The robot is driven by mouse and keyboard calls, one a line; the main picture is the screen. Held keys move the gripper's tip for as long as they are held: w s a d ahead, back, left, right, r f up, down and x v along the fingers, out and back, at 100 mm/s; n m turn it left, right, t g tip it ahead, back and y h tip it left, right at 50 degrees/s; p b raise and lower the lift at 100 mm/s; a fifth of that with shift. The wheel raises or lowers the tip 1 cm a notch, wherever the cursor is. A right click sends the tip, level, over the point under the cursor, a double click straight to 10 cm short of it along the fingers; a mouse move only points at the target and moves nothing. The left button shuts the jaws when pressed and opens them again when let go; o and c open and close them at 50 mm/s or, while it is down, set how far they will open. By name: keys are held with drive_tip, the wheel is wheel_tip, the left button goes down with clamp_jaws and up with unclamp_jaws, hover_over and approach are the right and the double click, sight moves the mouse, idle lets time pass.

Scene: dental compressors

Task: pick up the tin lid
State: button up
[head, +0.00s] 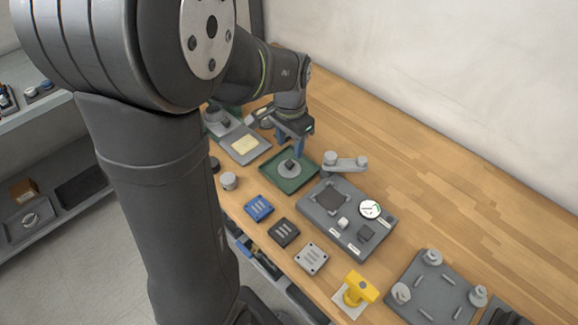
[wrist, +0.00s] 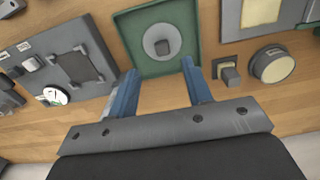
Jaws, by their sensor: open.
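The tin lid (head: 290,169) looks like a round grey disc with a dark square knob on top. It lies flat in a square green tray (head: 272,183). In the wrist view the lid (wrist: 151,45) is near the top centre, inside the tray (wrist: 124,30). My gripper (head: 291,151) has two blue fingers pointing down, and it hangs above the back part of the tray. In the wrist view my gripper (wrist: 159,68) is open and empty, its fingertips spread near the tray's near edge with the lid beyond them. The exact height above the lid is hard to tell.
A grey plate with a dial gauge (head: 370,208) stands right of the tray. A round tin with a cream top (wrist: 272,65) stands beyond the tray's other side. Blue (head: 258,207), black (head: 284,232) and grey (head: 311,257) blocks line the front. Bare wood lies behind.

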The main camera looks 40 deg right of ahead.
sight(289, 163)
drive_tip(key=shift+w+f, duration=0.15)
drive_tip(key=shift+f, duration=3.2)
clamp_jaws()
drive_tip(key=shift+r, duration=0.1)
